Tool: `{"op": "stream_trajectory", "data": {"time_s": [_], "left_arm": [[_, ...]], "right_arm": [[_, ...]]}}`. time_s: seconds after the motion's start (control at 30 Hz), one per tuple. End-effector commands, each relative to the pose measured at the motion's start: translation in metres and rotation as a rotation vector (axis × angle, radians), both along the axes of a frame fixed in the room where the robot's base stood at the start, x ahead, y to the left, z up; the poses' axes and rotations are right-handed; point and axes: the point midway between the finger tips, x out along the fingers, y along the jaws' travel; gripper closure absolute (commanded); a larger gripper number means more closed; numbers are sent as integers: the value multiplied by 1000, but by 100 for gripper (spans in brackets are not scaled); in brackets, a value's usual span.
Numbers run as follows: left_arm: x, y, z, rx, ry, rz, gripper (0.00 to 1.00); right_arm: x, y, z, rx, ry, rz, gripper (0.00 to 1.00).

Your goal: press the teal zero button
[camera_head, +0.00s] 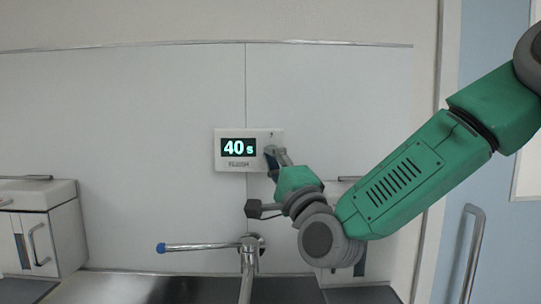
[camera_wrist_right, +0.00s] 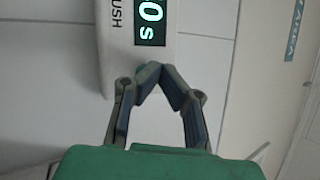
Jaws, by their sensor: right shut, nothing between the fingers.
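A white timer panel (camera_head: 218,156) is mounted on the wall, with a dark display (camera_head: 238,147) reading "40 s". The panel also shows in the right wrist view (camera_wrist_right: 115,60), turned on its side with part of the display and lettering ending in "USH". My right gripper (camera_head: 271,154) is shut and empty, its tips at the right side of the panel. In the right wrist view its fingertips (camera_wrist_right: 158,68) meet near the panel's lower edge. I cannot tell whether they touch it. My left gripper is not in view.
A tap (camera_head: 248,262) with a blue-tipped lever (camera_head: 200,246) stands below the panel, over a metal counter (camera_head: 130,290). A white cabinet (camera_head: 65,235) is at the left. A pale blue door (camera_head: 492,200) is at the right. The wall left of the panel is clear.

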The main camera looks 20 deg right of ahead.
Motion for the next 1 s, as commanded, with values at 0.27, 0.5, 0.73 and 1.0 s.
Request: {"op": "stream_trajectory", "data": {"time_s": [0.27, 0.5, 0.73, 1.0], "left_arm": [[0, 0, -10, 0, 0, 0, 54], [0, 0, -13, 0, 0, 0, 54], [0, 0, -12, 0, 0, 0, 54], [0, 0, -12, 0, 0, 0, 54]], "right_arm": [[-30, 8, 0, 0, -1, 2, 100], [-40, 11, 0, 0, 0, 1, 100], [-40, 11, 1, 0, 0, 1, 100], [-40, 11, 1, 0, 0, 1, 100]]}}
